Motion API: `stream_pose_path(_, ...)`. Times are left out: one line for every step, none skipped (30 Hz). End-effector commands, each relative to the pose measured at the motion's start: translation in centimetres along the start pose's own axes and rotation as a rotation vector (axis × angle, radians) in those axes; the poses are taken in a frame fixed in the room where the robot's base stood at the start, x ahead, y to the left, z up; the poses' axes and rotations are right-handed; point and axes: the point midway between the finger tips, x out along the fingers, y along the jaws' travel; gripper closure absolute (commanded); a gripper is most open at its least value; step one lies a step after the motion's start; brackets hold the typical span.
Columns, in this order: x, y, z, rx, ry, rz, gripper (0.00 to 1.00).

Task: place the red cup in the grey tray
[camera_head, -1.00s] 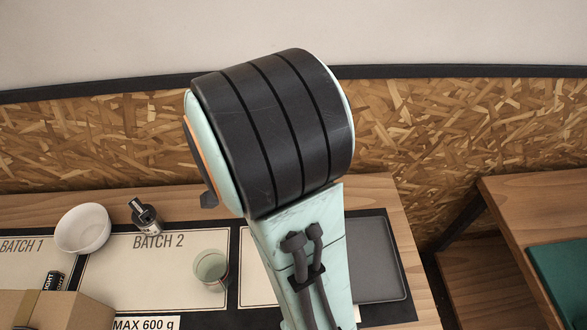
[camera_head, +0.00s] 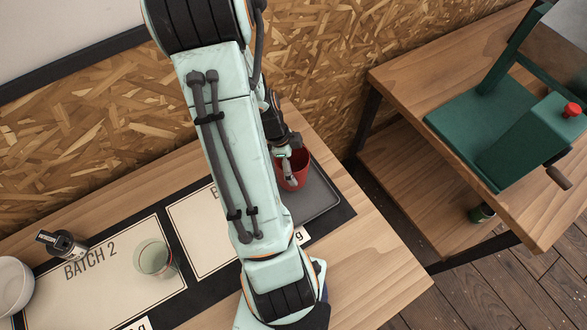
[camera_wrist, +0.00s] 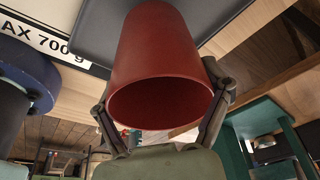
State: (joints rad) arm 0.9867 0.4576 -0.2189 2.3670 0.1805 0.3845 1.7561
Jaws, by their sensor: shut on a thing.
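The red cup (camera_head: 293,173) is at the grey tray (camera_head: 322,200) in the head view, partly covered by my arm and gripper. My gripper (camera_head: 290,160) is shut on the cup. In the wrist view the red cup (camera_wrist: 155,60) sits between the two fingers of my gripper (camera_wrist: 163,100), its open mouth facing the camera. Its far end overlaps the grey tray (camera_wrist: 95,30) in that view. I cannot tell whether the cup's base touches the tray. The tray's left part is hidden behind my arm.
A pale green cup (camera_head: 153,259) stands on the BATCH 2 card (camera_head: 105,285). A dark canister (camera_head: 62,244) and a white bowl (camera_head: 14,288) are at the left. A green machine (camera_head: 530,130) stands on a separate table at the right. The front right wood is clear.

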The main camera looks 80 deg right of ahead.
Motion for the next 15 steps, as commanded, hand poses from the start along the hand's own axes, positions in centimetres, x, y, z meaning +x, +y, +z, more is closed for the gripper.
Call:
stream_pose_path(0.9,0.1,0.2,0.0,0.003,0.005,0.63)
stream_pose_path(1.3,0.1,0.3,0.0,0.003,0.006,0.63)
stream_pose_path(1.9,0.1,0.4,-0.001,0.003,0.005,0.63)
stream_pose_path(2.2,0.1,0.6,-0.001,0.003,0.004,0.63)
stream_pose_path(2.5,0.1,0.6,-0.001,0.002,0.003,0.63)
stream_pose_path(2.7,0.1,0.7,-0.001,0.001,0.003,0.63)
stream_pose_path(2.8,0.1,0.8,-0.001,0.0,0.002,0.63)
stream_pose_path(2.8,0.0,0.8,-0.001,0.0,0.001,0.63)
stream_pose_path(2.7,0.0,0.8,-0.001,0.0,0.0,0.63)
stream_pose_path(2.7,0.0,0.8,-0.001,0.0,-0.001,0.63)
stream_pose_path(2.7,0.0,0.8,-0.001,0.0,-0.001,0.63)
stream_pose_path(2.7,0.0,0.8,-0.001,0.0,0.0,0.63)
stream_pose_path(2.7,0.0,0.8,-0.001,0.0,0.0,0.63)
stream_pose_path(2.7,0.0,0.8,-0.001,0.0,0.0,0.63)
stream_pose_path(2.8,0.0,0.8,-0.001,0.0,0.0,0.63)
